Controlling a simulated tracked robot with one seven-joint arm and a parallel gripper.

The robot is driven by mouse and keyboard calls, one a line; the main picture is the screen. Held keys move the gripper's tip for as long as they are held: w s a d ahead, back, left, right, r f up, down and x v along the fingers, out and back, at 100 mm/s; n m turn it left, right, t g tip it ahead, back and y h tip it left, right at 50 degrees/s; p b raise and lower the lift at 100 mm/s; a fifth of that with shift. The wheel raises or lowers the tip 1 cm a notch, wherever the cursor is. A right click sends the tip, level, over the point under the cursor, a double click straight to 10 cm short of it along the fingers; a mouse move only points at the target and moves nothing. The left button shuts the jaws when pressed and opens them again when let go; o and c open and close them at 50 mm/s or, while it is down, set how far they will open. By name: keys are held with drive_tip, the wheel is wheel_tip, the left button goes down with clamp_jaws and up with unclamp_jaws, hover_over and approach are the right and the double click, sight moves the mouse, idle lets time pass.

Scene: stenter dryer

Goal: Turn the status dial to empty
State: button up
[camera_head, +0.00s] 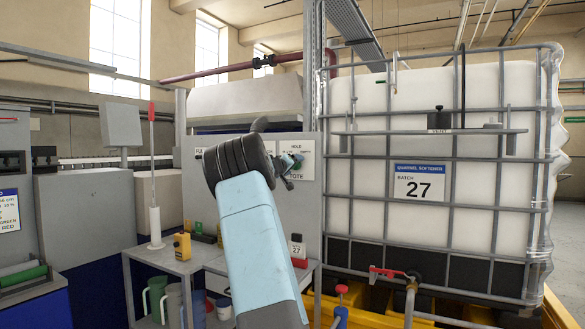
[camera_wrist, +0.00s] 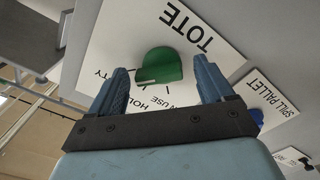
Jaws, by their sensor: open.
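The status dial is a green knob (camera_wrist: 160,66) on a white plate (camera_wrist: 110,32) marked TOTE, seen upside down in the wrist view. HOLD, IN USE and a word ending in TY are printed around it. A white line on the knob points left, towards the TY word, which my left finger partly hides. My gripper (camera_wrist: 161,72) is open, with one finger on each side of the knob and a visible gap at both sides. In the head view my gripper (camera_head: 287,167) is at the TOTE plate (camera_head: 303,152) on the grey panel, mostly behind my wrist.
A SPILL PALLET plate (camera_wrist: 270,105) with a blue knob is beside the TOTE plate. A caged white tank (camera_head: 450,120) labelled BATCH 27 stands right of the panel (camera_head: 312,210). A small table (camera_head: 185,264) with a yellow device (camera_head: 182,246) is below left.

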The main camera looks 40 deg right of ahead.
drive_tip(key=shift+a, duration=0.15)
drive_tip(key=v, duration=1.3)
drive_tip(key=shift+a, duration=0.25)
drive_tip(key=shift+s+f, duration=0.15)
